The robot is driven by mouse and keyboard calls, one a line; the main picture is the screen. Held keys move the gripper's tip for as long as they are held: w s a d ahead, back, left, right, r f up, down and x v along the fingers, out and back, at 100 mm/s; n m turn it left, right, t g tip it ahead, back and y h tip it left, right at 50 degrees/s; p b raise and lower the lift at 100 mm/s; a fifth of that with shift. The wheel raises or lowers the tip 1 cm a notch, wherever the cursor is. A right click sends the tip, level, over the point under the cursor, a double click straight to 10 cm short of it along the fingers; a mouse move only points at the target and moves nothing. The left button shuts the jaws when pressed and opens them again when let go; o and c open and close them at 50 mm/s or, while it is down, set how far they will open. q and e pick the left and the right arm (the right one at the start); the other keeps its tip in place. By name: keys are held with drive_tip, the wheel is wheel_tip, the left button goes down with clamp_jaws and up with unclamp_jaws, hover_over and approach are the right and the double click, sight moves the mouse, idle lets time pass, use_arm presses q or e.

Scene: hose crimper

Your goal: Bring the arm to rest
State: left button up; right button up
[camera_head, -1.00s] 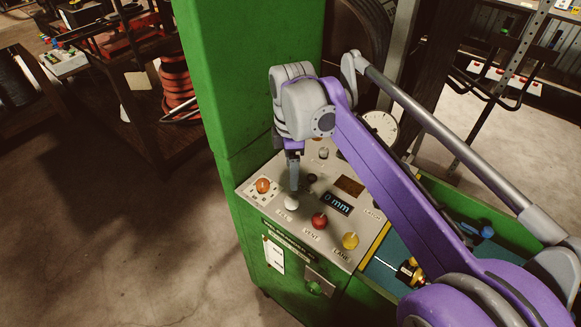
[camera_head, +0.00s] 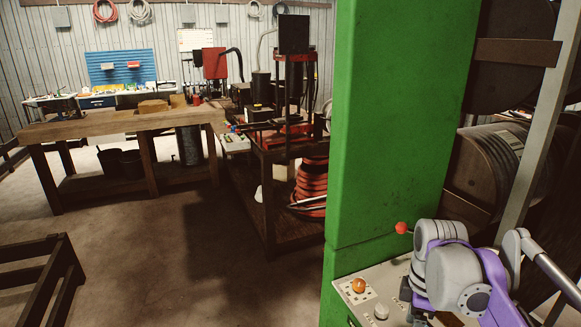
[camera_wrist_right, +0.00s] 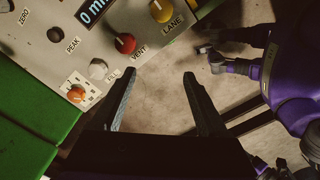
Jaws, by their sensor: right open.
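My right arm (camera_head: 455,268), purple and grey, stands at the bottom right of the head view, over the grey control panel (camera_head: 343,290). Its gripper is mostly hidden or cut off there. In the right wrist view my right gripper (camera_wrist_right: 160,78) is open and empty, its two dark fingers apart over bare floor beside the panel edge. The panel shows an orange knob (camera_wrist_right: 77,94), a white FILL button (camera_wrist_right: 98,69), a red VENT button (camera_wrist_right: 125,43) and a yellow LANE knob (camera_wrist_right: 161,11). Another purple arm part with a dark end (camera_wrist_right: 215,61) shows at right; its jaws are unclear.
The green machine cabinet (camera_head: 388,130) rises beside the arm. A red-knobbed lever (camera_head: 403,228) stands near the wrist. Large hose reels (camera_head: 495,165) are at right. A wooden workbench (camera_head: 120,122) and a cart with a red hose coil (camera_head: 311,185) stand behind. Floor at left centre is clear.

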drive_tip(key=s+a+f+m+t, duration=0.2)
drive_tip(key=s+a+f+m, duration=0.1)
drive_tip(key=s+f+m, duration=0.3)
drive_tip(key=s+a+f+m+t, duration=0.3)
drive_tip(key=s+f+m, duration=0.4)
drive_tip(key=s, duration=0.3)
drive_tip(key=shift+a+f+m, duration=0.3)
drive_tip(key=shift+a+f, duration=0.1)
drive_tip(key=shift+f, duration=0.35)
drive_tip(key=shift+s, duration=0.1)
